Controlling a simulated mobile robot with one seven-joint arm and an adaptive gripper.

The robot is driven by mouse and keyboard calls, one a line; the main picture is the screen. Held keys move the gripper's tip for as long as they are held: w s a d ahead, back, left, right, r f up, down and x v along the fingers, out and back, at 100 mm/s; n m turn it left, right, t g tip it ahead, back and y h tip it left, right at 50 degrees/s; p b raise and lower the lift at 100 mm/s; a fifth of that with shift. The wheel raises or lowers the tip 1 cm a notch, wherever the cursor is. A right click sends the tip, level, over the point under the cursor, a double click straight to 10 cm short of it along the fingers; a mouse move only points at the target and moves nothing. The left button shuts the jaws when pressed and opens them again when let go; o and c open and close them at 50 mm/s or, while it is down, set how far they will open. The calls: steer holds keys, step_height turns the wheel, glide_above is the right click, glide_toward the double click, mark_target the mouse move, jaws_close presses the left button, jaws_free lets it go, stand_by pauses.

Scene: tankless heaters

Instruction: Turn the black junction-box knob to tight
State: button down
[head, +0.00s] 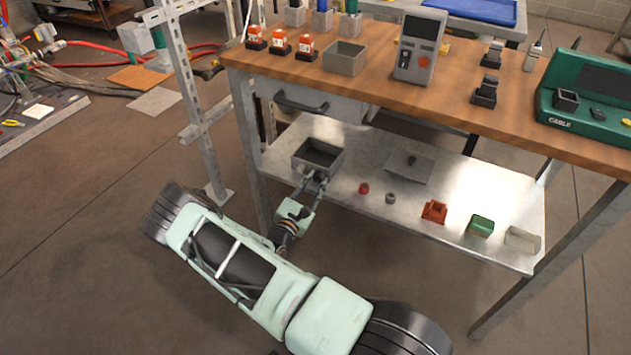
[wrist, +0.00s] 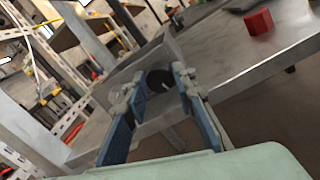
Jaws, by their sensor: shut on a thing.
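The black knob (wrist: 158,80) shows in the wrist view between my fingertips, on the front of a grey junction box (wrist: 148,60). A pale mark shows on its face; I cannot read its setting. In the head view the grey junction box (head: 296,161) sits at the left end of the lower metal shelf, and the knob is hidden there. My gripper (head: 317,182) reaches the box's front from below. In the wrist view my gripper (wrist: 160,84) has one finger on each side of the knob and is shut on it.
On the metal shelf (head: 450,190) stand a red cap (head: 364,188), a small grey cap (head: 390,198), a grey plate with a knob (head: 410,165), an orange block (head: 434,211) and a green block (head: 480,226). A wooden worktop (head: 480,115) overhangs the shelf. A metal table leg is near my arm.

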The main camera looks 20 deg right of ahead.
stand_by(0.3)
steer(key=c, duration=1.6)
jaws_free()
steer(key=shift+a, duration=0.1)
steer(key=v, duration=1.2)
